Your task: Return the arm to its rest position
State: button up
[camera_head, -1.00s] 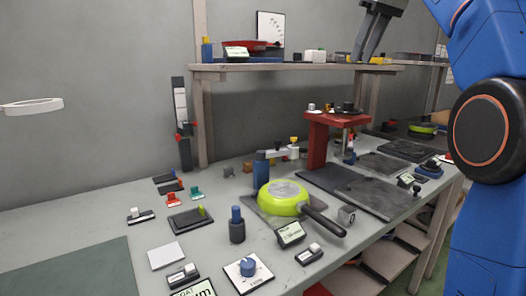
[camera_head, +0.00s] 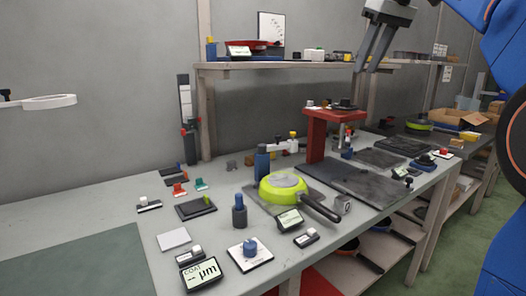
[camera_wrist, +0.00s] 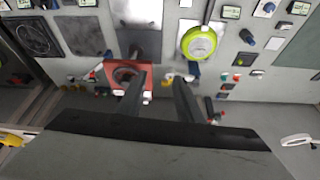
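My gripper (camera_head: 374,48) is at the top right in the head view, raised above the workbench and in front of the upper shelf. Its two dark fingers point down with a gap between them. In the wrist view my gripper (camera_wrist: 158,88) also shows two separate fingers with nothing held between them. Part of my blue arm fills the right edge of the head view.
A green pan (camera_head: 282,187) lies on the workbench (camera_head: 120,222) with its handle to the right. A red stand (camera_head: 318,135) stands behind it. Small instruments and displays cover the bench front. A shelf (camera_head: 225,66) runs along the back. Cardboard boxes (camera_head: 455,118) stand far right.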

jog(key=s+f+m, duration=0.1)
jog(key=s+f, duration=0.9)
jog(key=f, duration=0.5)
jog(key=s+d+f+m+h, duration=0.1)
jog(key=s+f+m, duration=0.1)
jog(key=s+f, duration=0.9)
jog(key=s+f+m+t+h, duration=0.1)
jog(key=s+f+m, duration=0.1)
jog(key=s+f, duration=0.9)
notch_tip(320, 180, down, 10)
jog(key=shift+d+r, duration=0.15)
jog(key=shift+d, duration=0.25)
